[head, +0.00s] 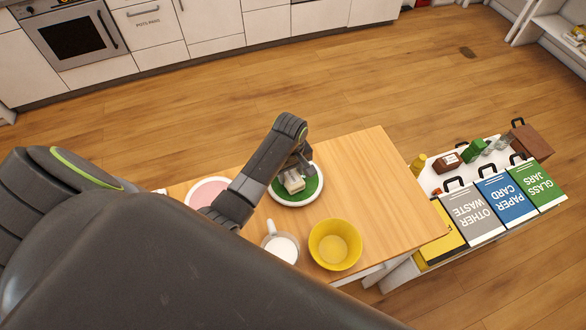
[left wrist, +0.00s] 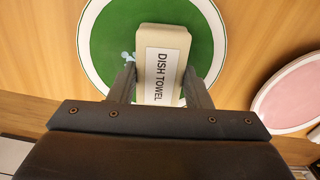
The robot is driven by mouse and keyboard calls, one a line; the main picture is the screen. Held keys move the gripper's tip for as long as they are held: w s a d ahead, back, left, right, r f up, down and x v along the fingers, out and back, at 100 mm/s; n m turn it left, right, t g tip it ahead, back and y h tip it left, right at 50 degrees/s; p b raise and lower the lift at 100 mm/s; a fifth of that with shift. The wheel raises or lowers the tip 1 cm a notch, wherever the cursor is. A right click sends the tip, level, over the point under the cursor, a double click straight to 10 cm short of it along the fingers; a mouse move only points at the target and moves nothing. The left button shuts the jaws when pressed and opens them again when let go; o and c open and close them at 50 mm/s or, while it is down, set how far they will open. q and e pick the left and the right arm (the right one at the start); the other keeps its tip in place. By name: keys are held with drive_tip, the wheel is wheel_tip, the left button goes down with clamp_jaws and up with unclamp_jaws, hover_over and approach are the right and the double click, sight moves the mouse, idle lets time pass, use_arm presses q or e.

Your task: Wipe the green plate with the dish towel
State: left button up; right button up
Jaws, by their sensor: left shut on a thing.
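The green plate (head: 313,186) has a white rim and lies on the wooden table in the head view. It fills the upper part of the left wrist view (left wrist: 110,38), with a light blue-white spot near the towel's left side. The dish towel (left wrist: 160,62) is a beige block with a white label reading "DISH TOWEL". It also shows over the plate in the head view (head: 294,185). My left gripper (left wrist: 160,84) is shut on the towel, one finger on each side. I cannot tell whether the towel touches the plate. My right gripper is not in view.
A pink plate (head: 208,190) lies left of the green one, partly behind my left arm. A white mug (head: 283,249) and a yellow bowl (head: 335,244) stand near the table's front. The table's right side (head: 385,190) is clear. Labelled waste bins (head: 472,211) stand farther right.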

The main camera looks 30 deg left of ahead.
use_arm(q)
drive_tip(key=shift+w, duration=0.1)
drive_tip(key=shift+w+d, duration=0.6)
drive_tip(key=shift+w, duration=0.2)
drive_tip(key=shift+s+a, duration=0.1)
drive_tip(key=shift+s+a, duration=0.55)
drive_tip(key=shift+s, duration=0.25)
drive_tip(key=shift+w+d, duration=0.65)
drive_tip(key=shift+w, duration=0.3)
drive_tip(key=shift+s+a, duration=0.3)
drive_tip(key=shift+s, duration=0.2)
drive_tip(key=shift+s+a, duration=0.3)
drive_tip(key=shift+s, duration=0.2)
